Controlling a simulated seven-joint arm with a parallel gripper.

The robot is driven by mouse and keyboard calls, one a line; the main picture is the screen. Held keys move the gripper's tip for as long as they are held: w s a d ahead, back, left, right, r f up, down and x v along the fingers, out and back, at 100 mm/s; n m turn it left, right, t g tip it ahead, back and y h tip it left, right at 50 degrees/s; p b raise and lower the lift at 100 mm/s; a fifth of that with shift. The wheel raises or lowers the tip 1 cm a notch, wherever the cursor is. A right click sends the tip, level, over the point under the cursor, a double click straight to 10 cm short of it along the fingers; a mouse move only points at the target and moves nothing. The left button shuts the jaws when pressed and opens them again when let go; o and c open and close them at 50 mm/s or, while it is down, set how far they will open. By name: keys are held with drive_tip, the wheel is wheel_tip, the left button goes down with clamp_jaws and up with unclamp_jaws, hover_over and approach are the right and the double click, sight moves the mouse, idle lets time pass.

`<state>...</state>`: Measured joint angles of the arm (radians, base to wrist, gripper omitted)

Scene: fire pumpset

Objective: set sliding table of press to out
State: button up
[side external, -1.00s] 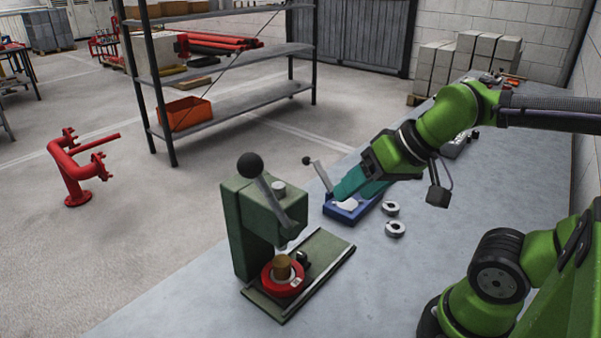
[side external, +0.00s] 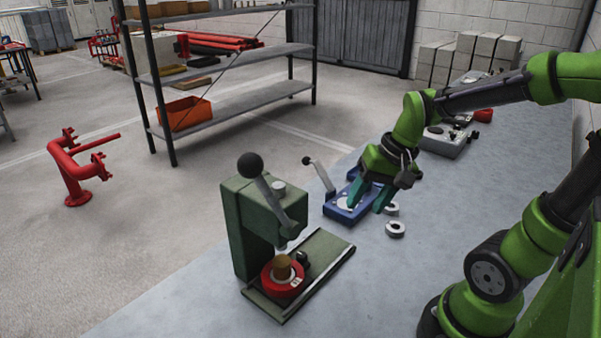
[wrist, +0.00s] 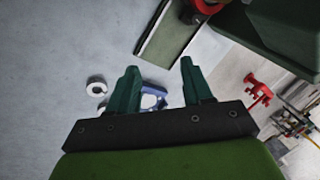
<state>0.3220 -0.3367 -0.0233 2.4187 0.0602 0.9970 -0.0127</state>
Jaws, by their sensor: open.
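The green press (side external: 252,225) stands near the front of the bench, with its ball-topped lever (side external: 265,185) raised. Its sliding table, a red round holder (side external: 283,279) carrying a brownish cylinder (side external: 283,266), sits under the press head on the flat green rail (side external: 322,256). The rail's right-hand stretch is bare. In the wrist view the rail (wrist: 170,30) and part of the red holder (wrist: 208,5) show at the top. My gripper (side external: 367,204) is open and empty, fingers pointing down over the blue fixture (side external: 342,212), apart from the press. Its two teal fingers (wrist: 158,82) show in the wrist view.
The blue fixture has its own raised lever (side external: 318,172). Two metal rings (side external: 395,229) lie on the bench to its right. A grey device (side external: 446,140) stands farther back. The bench right of the press rail is clear.

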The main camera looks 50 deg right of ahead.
sight(310, 265)
drive_tip(key=d+f+m+y, duration=0.8)
drive_tip(key=f+m+y, duration=0.15)
drive_tip(key=m, duration=0.35)
drive_tip(key=w+a+f, duration=0.1)
drive_tip(key=w+a, duration=0.2)
drive_tip(key=a, duration=0.2)
drive_tip(key=w+a+f+t, duration=0.1)
drive_tip(key=w+a+f, duration=0.1)
drive_tip(key=a, duration=0.3)
drive_tip(key=w+a+f+t+y, duration=0.1)
drive_tip(key=w+a, duration=0.2)
drive_tip(key=a, duration=0.2)
drive_tip(key=shift+w+f+m, duration=0.3)
drive_tip(key=shift+w+f, duration=0.05)
drive_tip(key=shift+w, duration=0.05)
drive_tip(key=shift+d, duration=0.1)
clamp_jaws()
